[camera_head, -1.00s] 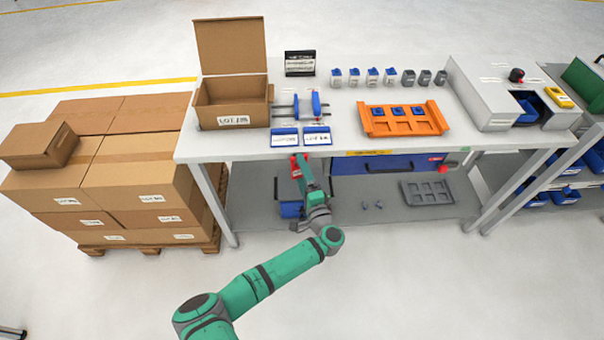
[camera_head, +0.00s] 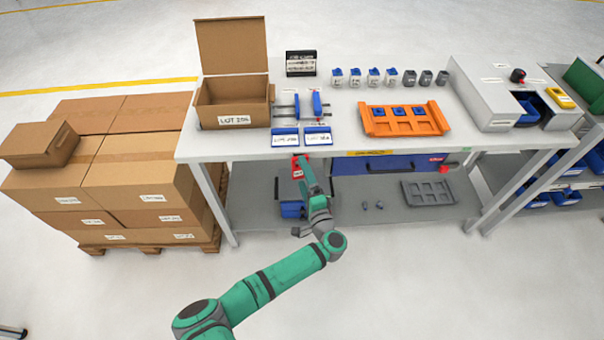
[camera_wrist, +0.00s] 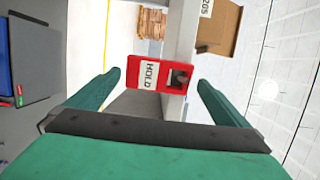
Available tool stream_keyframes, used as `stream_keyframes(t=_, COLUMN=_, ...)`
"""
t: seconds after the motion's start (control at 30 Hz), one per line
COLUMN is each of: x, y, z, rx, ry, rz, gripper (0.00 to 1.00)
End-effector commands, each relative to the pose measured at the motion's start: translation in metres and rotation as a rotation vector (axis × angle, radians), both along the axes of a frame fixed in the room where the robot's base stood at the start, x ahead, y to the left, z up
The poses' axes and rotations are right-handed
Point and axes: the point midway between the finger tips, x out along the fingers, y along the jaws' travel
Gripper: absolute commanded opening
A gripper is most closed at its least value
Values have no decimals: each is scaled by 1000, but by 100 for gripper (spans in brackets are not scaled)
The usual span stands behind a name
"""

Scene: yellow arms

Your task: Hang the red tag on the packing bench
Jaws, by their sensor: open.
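The red tag (camera_wrist: 160,75) reads "HOLD" on a white label and has a dark part at its right side in the wrist view. It is at the front edge of the packing bench (camera_head: 225,149), below the two blue-and-white label holders. It also shows small and red in the head view (camera_head: 297,171). My gripper (camera_wrist: 159,80) is open, with one green finger on each side of the tag and visible gaps between. In the head view my gripper (camera_head: 304,167) partly hides the tag, and I cannot tell how the tag is held to the bench.
The bench top carries an open carton (camera_head: 232,107), an orange tray (camera_head: 403,119) and several small bottles. A blue drawer front (camera_head: 400,163) is right of my gripper. Stacked cartons (camera_head: 138,180) stand left of the bench. The floor in front is clear.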

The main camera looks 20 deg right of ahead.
Motion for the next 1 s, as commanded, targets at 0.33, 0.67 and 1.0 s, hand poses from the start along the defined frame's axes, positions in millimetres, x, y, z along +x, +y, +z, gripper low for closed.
stream_keyframes(t=0.33, x=-64, y=4, z=0, rx=-4, ry=1, rz=5, gripper=100)
stream_keyframes(t=0.67, x=-89, y=5, z=0, rx=-1, ry=0, rz=5, gripper=100)
stream_keyframes(t=1.0, x=-93, y=-16, z=4, rx=-55, ry=27, rz=-11, gripper=100)
